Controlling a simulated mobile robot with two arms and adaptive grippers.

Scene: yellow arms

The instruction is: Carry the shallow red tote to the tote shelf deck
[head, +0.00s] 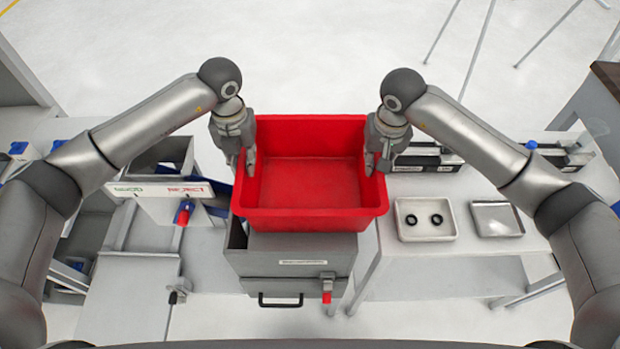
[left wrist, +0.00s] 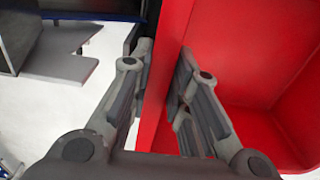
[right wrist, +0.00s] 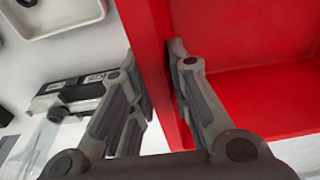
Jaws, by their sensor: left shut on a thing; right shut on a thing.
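The shallow red tote (head: 310,170) is in the middle of the head view, upright and empty, held between my two arms. My left gripper (head: 246,168) is shut on its left wall, one finger inside and one outside. The left wrist view shows that wall (left wrist: 172,60) between the fingers (left wrist: 165,85). My right gripper (head: 375,168) is shut on the right wall in the same way. The right wrist view shows the wall (right wrist: 152,50) between the fingers (right wrist: 160,85). The tote hides part of a grey box below it. I cannot pick out the tote shelf deck.
The grey box (head: 290,262) with a black handle is under the tote. To the right, a white table (head: 455,265) bears a tray with two black rings (head: 425,230) and a second tray (head: 497,218). To the left is a sorting stand marked GOOD and REJECT (head: 160,192).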

